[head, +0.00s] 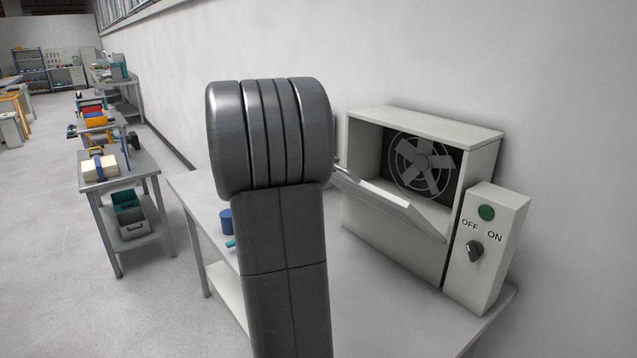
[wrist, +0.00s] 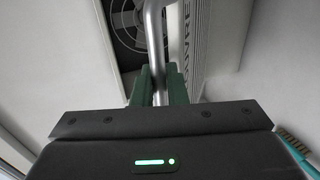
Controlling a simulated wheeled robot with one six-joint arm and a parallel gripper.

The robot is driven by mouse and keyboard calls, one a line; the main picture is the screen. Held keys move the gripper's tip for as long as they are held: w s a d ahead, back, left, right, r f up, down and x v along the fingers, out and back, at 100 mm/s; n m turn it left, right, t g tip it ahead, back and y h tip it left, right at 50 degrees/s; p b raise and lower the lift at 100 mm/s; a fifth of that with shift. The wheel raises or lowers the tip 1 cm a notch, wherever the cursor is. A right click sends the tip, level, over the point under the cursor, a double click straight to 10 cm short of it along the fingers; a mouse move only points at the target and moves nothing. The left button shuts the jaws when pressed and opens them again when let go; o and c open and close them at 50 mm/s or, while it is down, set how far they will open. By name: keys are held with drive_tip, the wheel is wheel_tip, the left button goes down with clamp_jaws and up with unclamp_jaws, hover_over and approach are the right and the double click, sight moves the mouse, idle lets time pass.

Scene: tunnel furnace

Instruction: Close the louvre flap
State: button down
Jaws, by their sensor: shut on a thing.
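The louvre flap (head: 398,208) is a pale panel on the front of a grey box (head: 405,244). It stands open, tilted outward and down from the box opening, with the fan (head: 421,165) exposed behind it. In the wrist view, my gripper (wrist: 160,86) has its green fingers closed around a shiny metal bar handle (wrist: 154,30). In the head view, my arm hides the gripper and nearly all of the handle.
A switch box (head: 489,247) with a green button and an OFF/ON knob stands right of the louvre box. A blue cylinder (head: 226,221) is on the bench at left. A brush (wrist: 297,150) lies at the wrist view's right edge. The wall is close behind.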

drive_tip(key=w+d+r+g+y+p, duration=0.1)
drive_tip(key=w+d+r+p, duration=0.2)
drive_tip(key=d, duration=0.7)
drive_tip(key=w+d+r+y+p, duration=0.1)
drive_tip(key=w+d+r+p, duration=0.3)
drive_tip(key=w+d+r, duration=0.3)
drive_tip(key=w+d, duration=0.2)
drive_tip(key=w, duration=0.2)
drive_tip(key=shift+d+g, duration=0.4)
drive_tip(key=shift+w+r, duration=0.1)
drive_tip(key=shift+r, duration=0.05)
drive_tip(key=c, duration=1.6)
unclamp_jaws()
drive_tip(key=shift+w+d, duration=0.1)
drive_tip(key=shift+d, duration=0.05)
drive_tip(key=shift+o, duration=0.2)
drive_tip(key=shift+w+d+f, duration=0.1)
drive_tip(key=shift+d+f, duration=0.1)
drive_tip(key=shift+d, duration=0.05)
drive_tip(key=b+v, duration=0.2)
drive_tip(key=v, duration=1.2)
drive_tip(key=shift+b, duration=0.3)
drive_tip(key=shift+w+d, duration=0.1)
drive_tip(key=shift+d, duration=0.15)
